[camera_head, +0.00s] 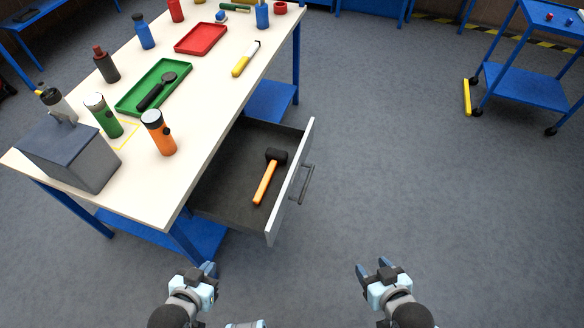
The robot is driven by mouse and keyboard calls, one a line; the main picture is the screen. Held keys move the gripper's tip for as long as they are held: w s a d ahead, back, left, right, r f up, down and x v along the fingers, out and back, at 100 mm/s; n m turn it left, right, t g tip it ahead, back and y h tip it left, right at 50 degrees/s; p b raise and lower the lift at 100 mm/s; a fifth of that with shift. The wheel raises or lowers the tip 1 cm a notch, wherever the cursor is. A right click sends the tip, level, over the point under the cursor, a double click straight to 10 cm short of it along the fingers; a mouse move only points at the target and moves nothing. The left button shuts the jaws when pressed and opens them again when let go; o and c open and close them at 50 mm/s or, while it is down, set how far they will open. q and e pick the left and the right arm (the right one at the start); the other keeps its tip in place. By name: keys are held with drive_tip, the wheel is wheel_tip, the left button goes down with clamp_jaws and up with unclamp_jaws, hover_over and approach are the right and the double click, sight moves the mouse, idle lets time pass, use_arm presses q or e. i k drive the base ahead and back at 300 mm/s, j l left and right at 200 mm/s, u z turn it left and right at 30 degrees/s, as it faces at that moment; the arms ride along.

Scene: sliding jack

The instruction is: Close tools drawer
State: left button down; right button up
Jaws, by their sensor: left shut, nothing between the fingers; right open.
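The tools drawer (230,196) hangs open under the right side of the white workbench (200,107). Its pale front panel (290,184) carries a dark bar handle (304,185) on the outer face. A hammer (267,180) with an orange handle and black head lies inside the drawer. My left gripper (200,270) is shut and empty, low in the picture and below the bench's near corner. My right gripper (375,268) is open and empty, to the lower right of the drawer front. Neither gripper touches the drawer.
A grey box (85,175), an orange bottle (159,134), a green bottle (104,117), a green tray (130,100) and a red tray (201,39) stand on the bench. A blue cart (530,90) stands at the upper right. The grey floor (410,150) right of the drawer is clear.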

sight(224, 195)
drive_tip(key=i+l+u, duration=0.35)
drive_tip(key=i+l, duration=0.35)
drive_tip(key=k+j+u, duration=0.15)
drive_tip(key=j, duration=0.3)
drive_tip(key=i, duration=0.05)
